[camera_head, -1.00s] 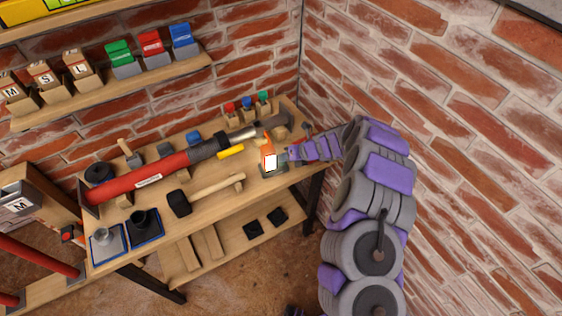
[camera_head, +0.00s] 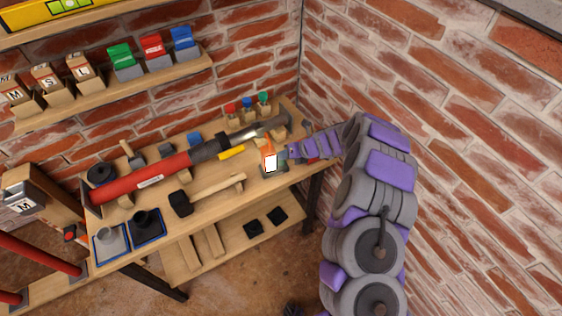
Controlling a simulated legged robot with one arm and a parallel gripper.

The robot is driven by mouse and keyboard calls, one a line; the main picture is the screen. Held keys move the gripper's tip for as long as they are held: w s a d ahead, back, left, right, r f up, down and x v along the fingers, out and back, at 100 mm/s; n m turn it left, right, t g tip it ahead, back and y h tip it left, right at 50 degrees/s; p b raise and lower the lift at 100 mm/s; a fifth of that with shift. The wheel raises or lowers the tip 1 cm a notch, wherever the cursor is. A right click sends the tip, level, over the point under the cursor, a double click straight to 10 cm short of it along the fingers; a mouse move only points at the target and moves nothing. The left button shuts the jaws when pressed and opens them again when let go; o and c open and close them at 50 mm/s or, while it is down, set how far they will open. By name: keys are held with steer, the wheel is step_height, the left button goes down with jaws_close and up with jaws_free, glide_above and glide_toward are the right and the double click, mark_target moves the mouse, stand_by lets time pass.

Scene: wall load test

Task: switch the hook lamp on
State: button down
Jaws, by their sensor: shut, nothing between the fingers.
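The hook lamp (camera_head: 270,163) is a small orange lamp with a bright white front panel. It stands on a dark base at the right end of the wooden workbench. My arm reaches in from the right. My gripper (camera_head: 287,153) is shut and empty, its tip at the lamp's right side. I cannot tell whether it touches the lamp. The lamp's switch is too small to make out.
A large red-handled hammer (camera_head: 145,180) lies along the bench (camera_head: 215,205), its head just behind the lamp. A mallet (camera_head: 205,193) lies in front. Small red, blue and green-topped items (camera_head: 248,104) stand behind. A brick wall (camera_head: 450,130) is close on the right.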

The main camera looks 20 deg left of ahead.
mark_target(284, 163)
steer(key=shift+r+p, duration=2)
steer(key=shift+r, duration=0.5)
steer(key=shift+f, duration=0.1)
